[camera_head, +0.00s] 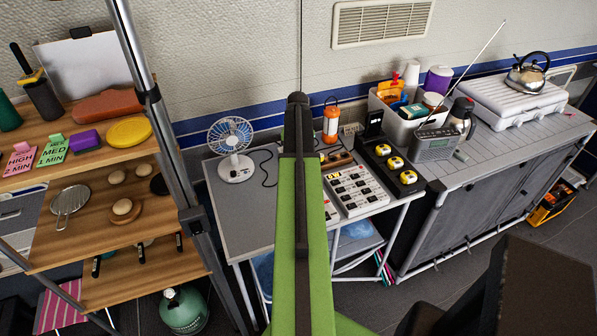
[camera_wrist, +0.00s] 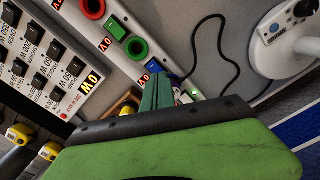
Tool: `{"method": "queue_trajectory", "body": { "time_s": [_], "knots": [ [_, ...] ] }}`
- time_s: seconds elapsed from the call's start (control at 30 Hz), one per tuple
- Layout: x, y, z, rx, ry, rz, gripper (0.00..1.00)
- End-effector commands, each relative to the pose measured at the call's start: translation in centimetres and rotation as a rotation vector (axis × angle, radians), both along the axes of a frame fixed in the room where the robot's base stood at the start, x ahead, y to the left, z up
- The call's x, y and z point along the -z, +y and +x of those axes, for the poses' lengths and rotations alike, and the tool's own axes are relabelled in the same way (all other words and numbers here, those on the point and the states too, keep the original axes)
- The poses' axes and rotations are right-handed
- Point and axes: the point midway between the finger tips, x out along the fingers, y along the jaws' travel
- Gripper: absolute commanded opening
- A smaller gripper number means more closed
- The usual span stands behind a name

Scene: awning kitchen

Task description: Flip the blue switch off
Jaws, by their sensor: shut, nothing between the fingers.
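A white strip (camera_wrist: 122,30) in the wrist view carries a red round part (camera_wrist: 93,8), green parts (camera_wrist: 135,47) and a blue part (camera_wrist: 154,66). The blue part, apparently the blue switch, sits just beyond my gripper's fingertips and is partly hidden by them. I cannot tell its position or whether the fingers touch it. My gripper (camera_wrist: 157,78) is shut and empty, its green fingers pointing at the strip. A small green light (camera_wrist: 195,94) glows beside them. In the head view my arm hides this part of the table.
A white fan (camera_head: 233,145) stands left on the grey table (camera_head: 238,215); its base (camera_wrist: 285,38) is at right in the wrist view. A panel of black switches (camera_head: 357,189), yellow-topped items (camera_head: 395,163) and an orange lantern (camera_head: 331,123) are close by. A dark cable (camera_wrist: 228,55) curls near the strip.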

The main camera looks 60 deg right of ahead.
Motion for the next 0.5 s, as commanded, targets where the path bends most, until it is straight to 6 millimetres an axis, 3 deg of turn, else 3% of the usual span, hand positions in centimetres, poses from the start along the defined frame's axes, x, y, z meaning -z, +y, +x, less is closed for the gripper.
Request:
{"method": "queue_trajectory", "body": {
  "time_s": [0.5],
  "knots": [
    [0.48, 0.03, 0.03, -0.001, 0.0, 0.0, 0.0]
  ]
}}
